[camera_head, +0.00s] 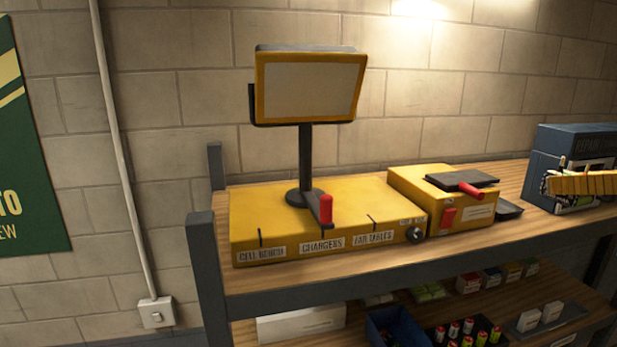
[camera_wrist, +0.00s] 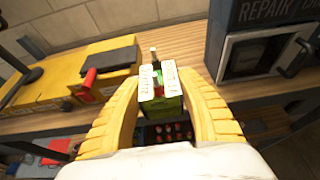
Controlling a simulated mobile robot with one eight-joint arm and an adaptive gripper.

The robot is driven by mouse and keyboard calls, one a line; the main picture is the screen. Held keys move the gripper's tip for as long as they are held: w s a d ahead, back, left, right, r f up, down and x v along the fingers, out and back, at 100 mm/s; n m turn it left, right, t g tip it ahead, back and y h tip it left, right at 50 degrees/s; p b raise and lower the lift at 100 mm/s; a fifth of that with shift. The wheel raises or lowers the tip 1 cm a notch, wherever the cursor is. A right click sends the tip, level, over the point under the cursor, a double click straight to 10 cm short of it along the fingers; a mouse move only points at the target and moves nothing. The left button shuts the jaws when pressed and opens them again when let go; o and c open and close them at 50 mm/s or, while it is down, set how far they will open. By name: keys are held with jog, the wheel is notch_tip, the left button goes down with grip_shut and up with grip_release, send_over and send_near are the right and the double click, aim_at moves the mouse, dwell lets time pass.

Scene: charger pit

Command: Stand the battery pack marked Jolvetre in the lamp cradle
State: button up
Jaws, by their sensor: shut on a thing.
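My gripper (camera_wrist: 158,82) is shut on a green battery pack (camera_wrist: 163,107) with a white label and what look like a red and a black terminal on top. The label's words are too small to read, so I cannot tell whether it says Jolvetre. A yellow lamp panel (camera_head: 310,90) stands on a black post on the yellow bench unit (camera_head: 265,222). I cannot make out which part is the lamp cradle.
A yellow box (camera_head: 408,182) with a black lid and red handles stands right of the bench unit. The blue repair unit (camera_head: 563,137) is at the far right. The lower shelf (camera_head: 590,300) holds a blue bin (camera_head: 385,325), several batteries and small boxes.

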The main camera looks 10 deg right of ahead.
jog(key=b+x, duration=0.1)
jog(key=x, duration=0.3)
jog(key=b+x, duration=0.1)
jog(key=x, duration=0.2)
jog(key=b+x, duration=0.2)
jog(key=x, duration=0.2)
jog(key=shift+w+f, duration=0.1)
jog(key=shift+f, duration=0.4)
jog(key=b+x, duration=0.1)
jog(key=x, duration=0.1)
jog(key=f+b+x, duration=0.1)
jog(key=x, duration=0.1)
jog(key=shift+f, duration=0.15)
jog(key=o, duration=1.4)
jog(key=shift+c, duration=0.2)
